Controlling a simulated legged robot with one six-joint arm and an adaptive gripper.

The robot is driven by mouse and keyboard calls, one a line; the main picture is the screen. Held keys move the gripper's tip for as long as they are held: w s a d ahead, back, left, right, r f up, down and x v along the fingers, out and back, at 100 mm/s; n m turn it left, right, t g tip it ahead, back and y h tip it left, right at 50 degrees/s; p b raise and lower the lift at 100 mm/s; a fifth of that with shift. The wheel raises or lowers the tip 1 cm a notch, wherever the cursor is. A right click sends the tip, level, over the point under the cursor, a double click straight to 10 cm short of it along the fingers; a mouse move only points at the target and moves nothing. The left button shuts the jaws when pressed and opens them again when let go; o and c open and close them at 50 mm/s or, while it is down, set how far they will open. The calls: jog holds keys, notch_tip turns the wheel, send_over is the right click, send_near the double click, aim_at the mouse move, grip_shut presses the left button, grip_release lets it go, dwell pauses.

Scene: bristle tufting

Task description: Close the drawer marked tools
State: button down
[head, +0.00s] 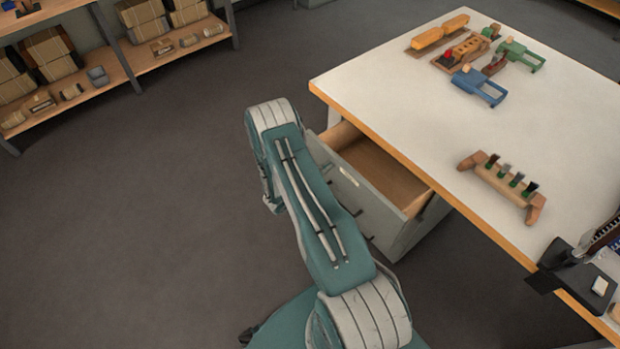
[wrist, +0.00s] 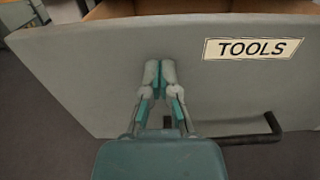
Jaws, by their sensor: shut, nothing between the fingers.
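The tools drawer (head: 372,171) stands open under the workbench in the head view, with its wooden inside showing. Its grey front (wrist: 85,75) fills much of the wrist view and bears a label (wrist: 253,48) reading TOOLS. A dark bar handle (wrist: 245,138) sits low on the front, right of my gripper. My gripper (wrist: 160,66) is shut and empty, its fingertips at the drawer front, left of the label. I cannot tell whether they touch it. In the head view my arm hides the gripper.
The white workbench top (head: 440,110) overhangs the drawer. It carries a wooden rack with several brushes (head: 500,183), blue (head: 478,86) and green (head: 522,54) tools, and a dark device (head: 580,265). Shelves with boxes (head: 140,65) stand at the upper left. The floor left of my arm is clear.

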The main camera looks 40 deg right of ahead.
jog(key=d, duration=1.6)
jog(key=shift+w+d, duration=0.25)
jog(key=shift+d, duration=0.05)
jog(key=a, duration=1.4)
jog(key=shift+s, duration=0.15)
jog(key=shift+a+r, duration=0.1)
